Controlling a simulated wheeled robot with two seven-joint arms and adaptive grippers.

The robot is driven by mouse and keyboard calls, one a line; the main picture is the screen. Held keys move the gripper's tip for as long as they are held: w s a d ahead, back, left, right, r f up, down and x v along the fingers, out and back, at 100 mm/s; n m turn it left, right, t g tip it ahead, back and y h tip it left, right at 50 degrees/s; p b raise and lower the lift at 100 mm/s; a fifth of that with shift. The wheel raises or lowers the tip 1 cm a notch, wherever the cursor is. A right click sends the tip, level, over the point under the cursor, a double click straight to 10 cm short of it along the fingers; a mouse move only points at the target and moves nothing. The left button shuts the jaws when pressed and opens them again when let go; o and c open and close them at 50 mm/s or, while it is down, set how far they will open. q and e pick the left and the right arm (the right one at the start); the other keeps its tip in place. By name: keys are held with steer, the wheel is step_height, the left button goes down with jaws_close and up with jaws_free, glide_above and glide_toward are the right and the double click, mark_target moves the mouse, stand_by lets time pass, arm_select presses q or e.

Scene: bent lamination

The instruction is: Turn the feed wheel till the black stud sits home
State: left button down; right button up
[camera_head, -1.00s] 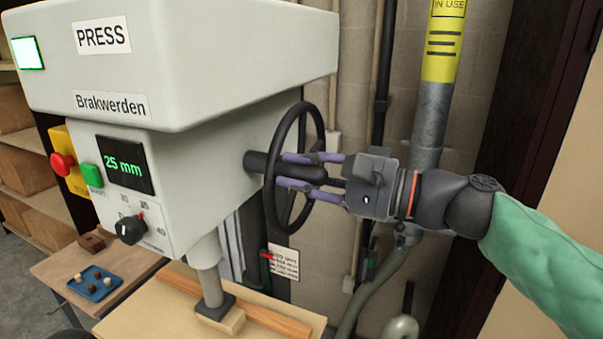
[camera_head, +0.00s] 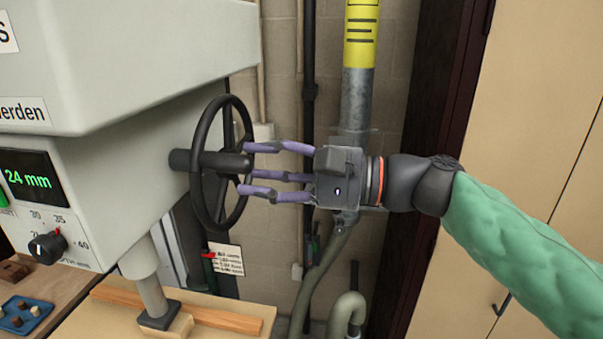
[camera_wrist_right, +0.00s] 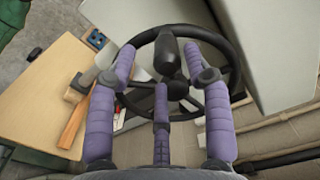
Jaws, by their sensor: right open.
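The black feed wheel (camera_head: 240,112) stands on the right side of the grey press. A dark rounded handle (camera_head: 228,162) juts from it towards my right gripper. My right gripper (camera_head: 245,170) is open, its purple fingers spread with the tips near the wheel. In the right wrist view the fingers spread in front of the wheel (camera_wrist_right: 222,45), with the handle (camera_wrist_right: 167,52) between the outer two; I cannot tell whether any finger touches. The press ram (camera_head: 148,285) ends in a black foot (camera_head: 160,316) above a light wood block. I cannot tell which part is the black stud.
The press display (camera_head: 28,182) reads 24 mm. A wooden strip (camera_head: 225,319) lies on the press table. A blue tray (camera_head: 22,315) with small pieces sits at lower left. A pipe with a yellow band (camera_head: 360,45) runs down the wall behind my right gripper.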

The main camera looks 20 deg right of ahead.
steer(key=v, duration=0.6)
steer(key=shift+d, duration=0.15)
steer(key=shift+s, duration=0.15)
